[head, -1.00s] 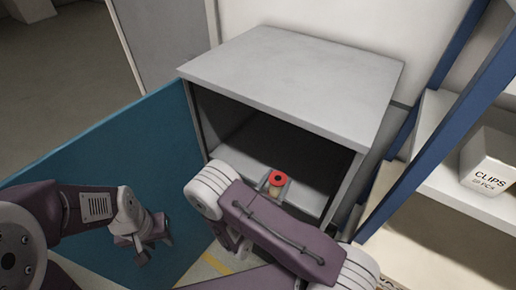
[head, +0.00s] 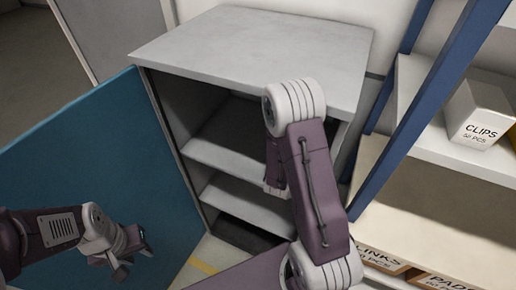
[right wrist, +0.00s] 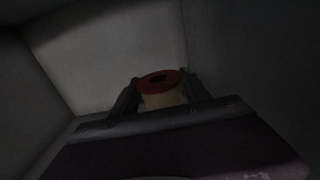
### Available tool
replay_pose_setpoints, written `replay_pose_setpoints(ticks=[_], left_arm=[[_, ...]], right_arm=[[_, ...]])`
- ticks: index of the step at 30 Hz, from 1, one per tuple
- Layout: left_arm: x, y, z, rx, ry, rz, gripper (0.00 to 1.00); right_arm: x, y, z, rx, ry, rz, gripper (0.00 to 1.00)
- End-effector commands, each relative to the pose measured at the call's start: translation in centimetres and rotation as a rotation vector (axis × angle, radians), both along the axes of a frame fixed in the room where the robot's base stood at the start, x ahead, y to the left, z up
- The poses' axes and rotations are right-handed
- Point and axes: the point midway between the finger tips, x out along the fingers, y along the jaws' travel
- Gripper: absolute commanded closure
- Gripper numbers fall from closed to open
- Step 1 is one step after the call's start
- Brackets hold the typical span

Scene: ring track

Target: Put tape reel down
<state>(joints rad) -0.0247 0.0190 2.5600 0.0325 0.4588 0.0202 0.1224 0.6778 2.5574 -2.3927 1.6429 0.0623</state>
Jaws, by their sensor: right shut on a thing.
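The tape reel (right wrist: 165,101), with a red top, a dark hole and a pale yellow body, is between the two fingers of my right gripper (right wrist: 160,92) in the right wrist view. My right gripper is shut on it. The surroundings there are dark, with grey walls close by; I cannot tell whether the reel touches a surface. In the head view my right arm hides the reel and the right gripper. My left gripper (head: 134,255) is open and empty in front of the teal door.
A grey cabinet (head: 255,45) stands open, with a middle shelf (head: 222,160) and a lower shelf (head: 245,203). Its teal door (head: 100,165) swings out to the left. A blue-framed rack on the right holds a CLIPS box (head: 478,115) and several labelled boxes low down.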

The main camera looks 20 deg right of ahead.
Motion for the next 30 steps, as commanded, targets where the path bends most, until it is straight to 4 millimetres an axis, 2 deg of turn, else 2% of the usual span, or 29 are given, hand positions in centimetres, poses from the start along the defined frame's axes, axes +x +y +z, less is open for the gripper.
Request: replay_pose_setpoints(ticks=[4,12,15,21,27,30], left_arm=[[0.0,0.0,-0.8,0.0,0.0,0.0,0.64],[0.0,0.0,-0.3,0.0,0.0,0.0,0.64],[0.0,0.0,-0.2,0.0,0.0,0.0,0.64],[0.0,0.0,-0.3,0.0,0.0,0.0,0.64],[0.0,0.0,-0.3,0.0,0.0,0.0,0.64],[0.0,0.0,-0.3,0.0,0.0,0.0,0.64]], right_arm=[[1.0,2.3,-1.7,0.0,0.001,0.01,0.92],[3.3,8.9,-5.5,0.001,0.001,0.009,0.92],[3.8,10.3,-6.5,0.0,0.0,0.005,0.92],[4.0,11.0,-7.1,0.001,0.001,0.001,0.92],[4.0,10.9,-10.4,0.0,0.003,0.001,0.92],[4.0,10.9,-11.0,0.001,-0.001,0.001,0.92]])
